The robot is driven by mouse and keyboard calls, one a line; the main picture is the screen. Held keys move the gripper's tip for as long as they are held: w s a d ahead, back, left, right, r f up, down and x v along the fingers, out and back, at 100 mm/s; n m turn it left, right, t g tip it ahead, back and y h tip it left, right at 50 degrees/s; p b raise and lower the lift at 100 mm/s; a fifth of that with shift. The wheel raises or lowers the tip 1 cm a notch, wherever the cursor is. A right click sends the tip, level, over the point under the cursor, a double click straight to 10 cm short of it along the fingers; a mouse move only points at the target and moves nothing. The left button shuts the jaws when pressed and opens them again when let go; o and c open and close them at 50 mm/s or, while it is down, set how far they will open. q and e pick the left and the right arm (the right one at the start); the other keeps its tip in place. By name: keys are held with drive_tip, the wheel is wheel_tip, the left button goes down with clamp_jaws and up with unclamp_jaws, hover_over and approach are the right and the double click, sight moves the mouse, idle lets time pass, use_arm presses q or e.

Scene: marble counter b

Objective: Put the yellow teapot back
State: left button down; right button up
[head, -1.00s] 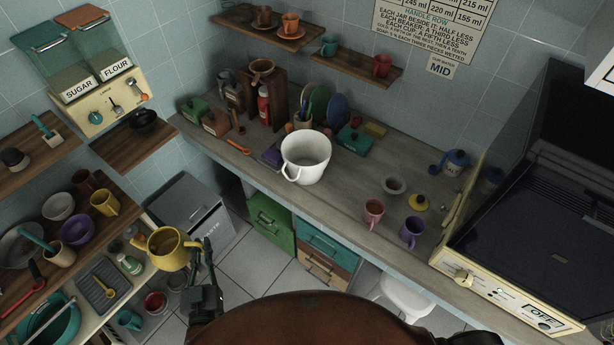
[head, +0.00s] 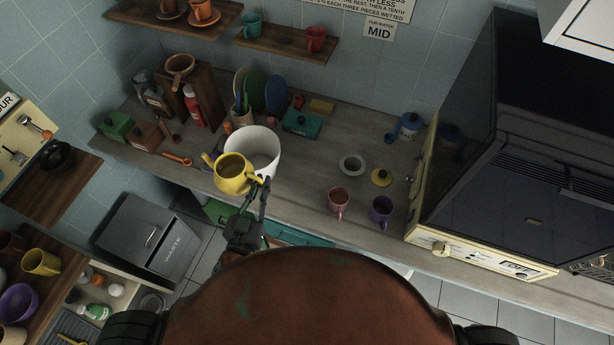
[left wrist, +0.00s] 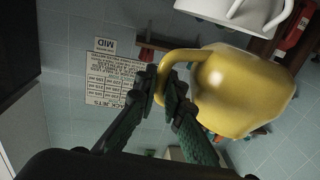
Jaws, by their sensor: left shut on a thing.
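The yellow teapot (head: 234,176) is in the air in front of the white pot (head: 265,150), over the counter's front edge in the head view. It is open on top, with brown inside. My left gripper (head: 262,185) is shut on the teapot's handle at its right side. In the left wrist view the fingers (left wrist: 168,98) close around the handle, and the yellow body (left wrist: 240,90) fills the right. My right gripper is not in view.
A pink cup (head: 338,198) and a purple cup (head: 381,208) stand near the front edge, with a white bowl (head: 352,165) behind. A cream oven (head: 475,250) bounds the right. The counter between white pot and bowl is clear.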

use_arm(q)
drive_tip(key=s+d+f+m+g+h, duration=0.2)
drive_tip(key=d+m+h, duration=0.15)
drive_tip(key=d, duration=0.25)
drive_tip(key=s+d+f+m+g+h+b, duration=0.1)
drive_tip(key=s+d+m+g+h, duration=0.1)
drive_tip(key=d+h, duration=0.35)
drive_tip(key=s+d+f+m+g+h, duration=0.2)
drive_tip(key=d+m+g, duration=0.1)
drive_tip(key=d, duration=0.5)
drive_tip(key=w+a+f, duration=0.1)
drive_tip(key=w+f, duration=0.2)
drive_tip(key=w, duration=0.1)
drive_tip(key=w+a+f+b, duration=0.1)
drive_tip(key=w+a+f, duration=0.1)
drive_tip(key=w+f, duration=0.1)
drive_tip(key=w+a+f, duration=0.1)
drive_tip(key=w+f, duration=0.2)
drive_tip(key=w, duration=0.2)
drive_tip(key=shift+w+a+b, duration=0.15)
drive_tip(key=shift+a+b, duration=0.2)
drive_tip(key=shift+w+a+f, duration=0.1)
drive_tip(key=shift+w+f, duration=0.05)
drive_tip(key=shift+f, duration=0.1)
drive_tip(key=shift+w+f, duration=0.1)
drive_tip(key=shift+f, duration=1.5)
